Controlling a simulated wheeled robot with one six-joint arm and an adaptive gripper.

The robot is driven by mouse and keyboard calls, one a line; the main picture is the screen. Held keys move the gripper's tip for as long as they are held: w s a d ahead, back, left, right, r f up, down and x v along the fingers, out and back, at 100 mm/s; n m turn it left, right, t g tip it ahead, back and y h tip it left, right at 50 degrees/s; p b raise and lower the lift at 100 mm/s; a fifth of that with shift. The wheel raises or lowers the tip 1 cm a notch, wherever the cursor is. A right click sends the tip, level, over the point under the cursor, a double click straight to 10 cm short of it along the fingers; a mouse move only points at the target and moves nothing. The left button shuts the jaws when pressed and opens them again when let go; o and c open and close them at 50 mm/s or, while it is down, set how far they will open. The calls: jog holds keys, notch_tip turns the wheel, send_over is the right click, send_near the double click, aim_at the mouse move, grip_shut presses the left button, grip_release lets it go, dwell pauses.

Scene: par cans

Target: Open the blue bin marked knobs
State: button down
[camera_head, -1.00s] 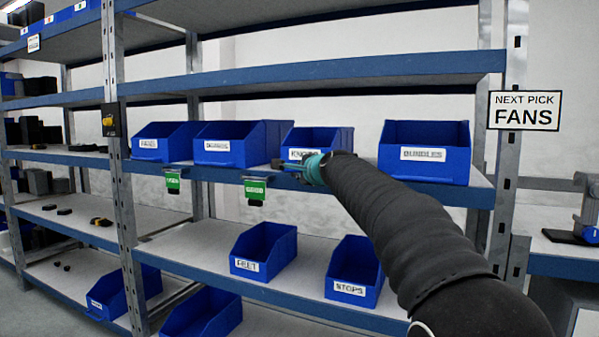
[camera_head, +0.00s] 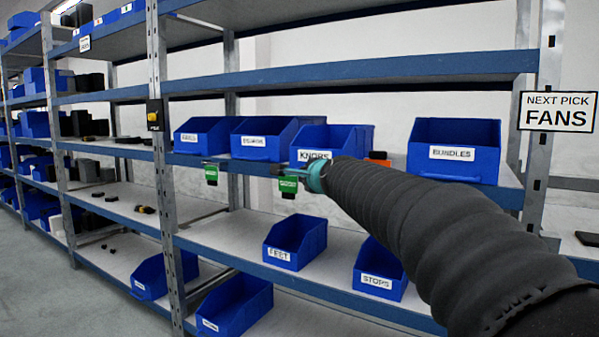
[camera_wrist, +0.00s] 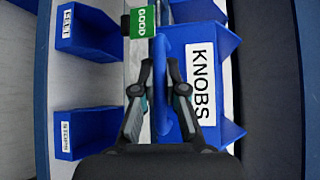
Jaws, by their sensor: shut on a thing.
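The blue bin marked KNOBS (camera_head: 336,136) stands on the middle shelf (camera_head: 400,175), its front at the shelf's front edge. Its label faces out and also shows sideways in the wrist view (camera_wrist: 203,80). My gripper (camera_head: 300,177) is at the bin's lower front. In the wrist view my gripper (camera_wrist: 160,85) is shut on the bin's blue front lip (camera_wrist: 163,60), one finger on each side. My arm hides the bin's lower right part in the head view.
A BUNDLES bin (camera_head: 452,135) stands to the right, other blue bins (camera_head: 262,148) close on the left. Green tags (camera_head: 210,174) hang on the shelf edge. An orange thing (camera_head: 379,157) sits right of the KNOBS bin. FEET (camera_head: 279,255) and STOPS (camera_head: 377,283) bins are below.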

jog(key=c, duration=1.2)
grip_release()
jog(key=v, duration=1.2)
